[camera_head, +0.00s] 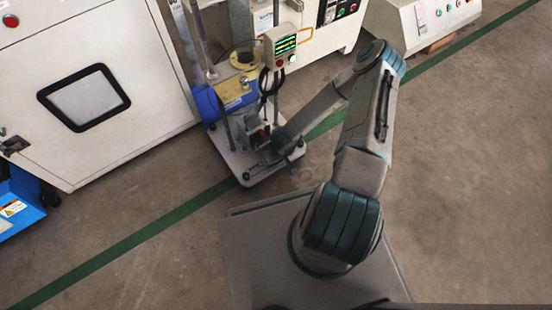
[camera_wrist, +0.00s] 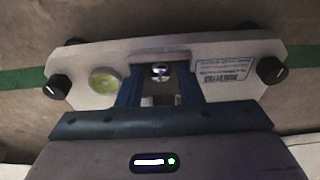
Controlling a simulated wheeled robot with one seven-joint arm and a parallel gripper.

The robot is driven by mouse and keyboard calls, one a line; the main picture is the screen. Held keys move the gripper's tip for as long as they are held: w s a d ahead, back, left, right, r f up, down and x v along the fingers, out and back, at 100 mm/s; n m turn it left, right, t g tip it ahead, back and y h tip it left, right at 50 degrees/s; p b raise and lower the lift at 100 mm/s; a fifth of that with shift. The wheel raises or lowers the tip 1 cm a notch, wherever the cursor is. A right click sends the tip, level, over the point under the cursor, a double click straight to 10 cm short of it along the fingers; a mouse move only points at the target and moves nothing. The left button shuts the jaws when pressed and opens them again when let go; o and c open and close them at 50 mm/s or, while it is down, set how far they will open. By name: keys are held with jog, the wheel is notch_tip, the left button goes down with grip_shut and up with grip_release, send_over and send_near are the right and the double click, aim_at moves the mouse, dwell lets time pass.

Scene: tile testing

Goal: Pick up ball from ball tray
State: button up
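A small shiny metal ball (camera_wrist: 160,70) shows in the wrist view, in a grey recessed holder (camera_wrist: 160,55) at the edge of a white base plate (camera_wrist: 225,50). My gripper (camera_wrist: 160,88) is open, with its two blue fingers on either side of the ball and visible gaps between fingers and ball. I cannot tell exactly how deep the fingertips reach. In the head view my gripper (camera_head: 283,143) is low at the front of the testing machine (camera_head: 238,92). The ball cannot be made out there.
The base plate carries a green bubble level (camera_wrist: 104,81), a label (camera_wrist: 225,68) and black knobs (camera_wrist: 57,87) at its corners. A large white cabinet (camera_head: 95,90) stands left of the machine, and a control console (camera_head: 420,22) behind right. The floor at right is clear.

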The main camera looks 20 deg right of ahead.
jog(key=shift+c, duration=0.3)
jog(key=c, duration=0.5)
jog(key=shift+o, duration=0.2)
jog(key=shift+w+p+v, duration=0.15)
jog(key=shift+p+v, duration=0.7)
jog(key=shift+v, duration=0.05)
jog(key=shift+w+p+v, duration=0.2)
jog(key=shift+p+v, duration=0.6)
jog(key=shift+v, duration=0.05)
jog(key=shift+a+r, duration=0.1)
jog(key=shift+r, duration=0.1)
jog(key=shift+a+p+v, duration=0.2)
jog(key=shift+p+v, duration=2.2)
jog(key=shift+v, duration=0.5)
